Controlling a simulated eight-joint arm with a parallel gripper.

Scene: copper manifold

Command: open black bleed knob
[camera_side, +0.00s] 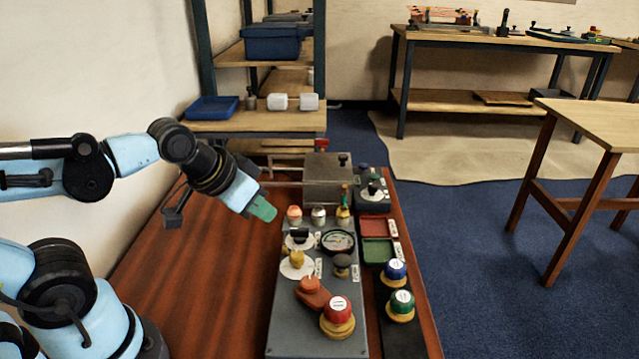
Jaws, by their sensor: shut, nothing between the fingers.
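My gripper (263,208) has green fingertips and is shut and empty. It hangs above the wooden bench, up and left of the grey manifold panel (285,325), touching nothing. A round black knob (342,261) stands on the panel, right of the yellow knob and below the dial gauge (338,241); it looks like the bleed knob, but its label is too small to read. A black bar handle (299,234) on a white disc sits left of the gauge. Whether the black knob is open or closed cannot be told.
Near the black knob are a yellow knob (297,257), an orange lever (311,290) and a red knob (338,312). Several small valves line the panel's back, before a grey box (328,180). Blue (396,270) and green (401,302) knobs stand right. Bench left of the panel is clear.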

